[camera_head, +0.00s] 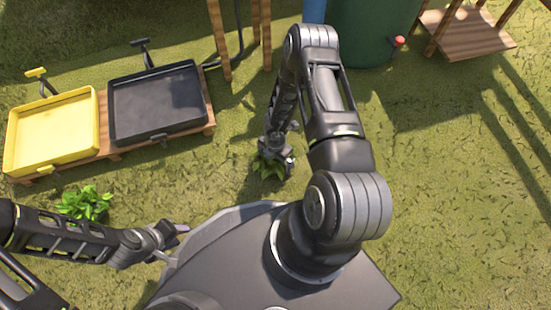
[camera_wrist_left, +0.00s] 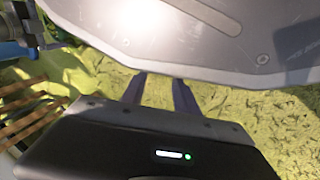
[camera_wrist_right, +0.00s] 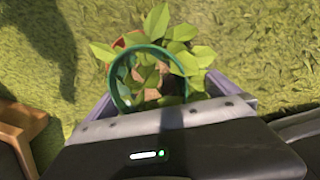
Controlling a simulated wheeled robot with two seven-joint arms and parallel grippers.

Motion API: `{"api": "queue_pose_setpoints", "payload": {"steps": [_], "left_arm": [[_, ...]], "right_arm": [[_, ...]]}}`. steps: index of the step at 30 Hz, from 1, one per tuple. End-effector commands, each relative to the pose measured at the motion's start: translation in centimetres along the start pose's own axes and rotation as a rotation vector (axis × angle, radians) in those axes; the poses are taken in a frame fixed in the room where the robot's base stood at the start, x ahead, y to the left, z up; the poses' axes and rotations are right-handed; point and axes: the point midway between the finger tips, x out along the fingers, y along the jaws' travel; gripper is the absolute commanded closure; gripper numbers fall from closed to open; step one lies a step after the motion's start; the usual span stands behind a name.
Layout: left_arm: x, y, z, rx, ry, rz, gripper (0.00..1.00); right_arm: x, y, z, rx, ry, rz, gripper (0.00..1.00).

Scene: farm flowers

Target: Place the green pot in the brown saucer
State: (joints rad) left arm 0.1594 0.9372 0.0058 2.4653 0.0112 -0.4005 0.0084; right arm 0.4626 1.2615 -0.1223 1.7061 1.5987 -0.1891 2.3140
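The green pot (camera_wrist_right: 118,92) holds a leafy plant (camera_wrist_right: 160,50) and stands on the grass in the right wrist view. The fingers of my right gripper (camera_wrist_right: 158,92) are spread on either side of its rim; leaves hide part of the far side. In the head view this plant (camera_head: 268,168) shows below my right gripper (camera_head: 275,158). My left gripper (camera_head: 184,228) is empty beside my base, its two fingers (camera_wrist_left: 161,92) apart in the left wrist view. I cannot make out a brown saucer in any view.
A yellow tray (camera_head: 50,133) and a black tray (camera_head: 157,103) sit on a low wooden stand (camera_head: 209,115) at the left. Another leafy plant (camera_head: 82,201) is near my left arm. A red object (camera_wrist_right: 128,41) shows behind the pot.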

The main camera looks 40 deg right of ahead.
Motion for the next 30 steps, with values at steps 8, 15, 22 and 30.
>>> {"api": "queue_pose_setpoints", "payload": {"steps": [8, 15, 22, 30], "left_arm": [[-0.8, 0.2, 0.0, 0.0, -0.003, 0.0, 0.64], [-2.5, 0.8, 0.1, 0.001, -0.011, 0.0, 0.64], [-4.7, 1.4, 0.3, 0.002, -0.022, 0.0, 0.64], [-5.8, 1.8, 0.5, 0.003, -0.032, 0.0, 0.64]], "right_arm": [[-0.8, 0.0, 0.0, 0.0, 0.0, 0.0, 0.01], [-4.6, 0.1, 0.1, 0.002, -0.001, 0.001, 0.01], [-9.6, 0.0, 0.1, 0.002, -0.001, 0.0, 0.01], [-12.5, 0.0, 0.0, 0.001, 0.001, 0.0, 0.01]]}}
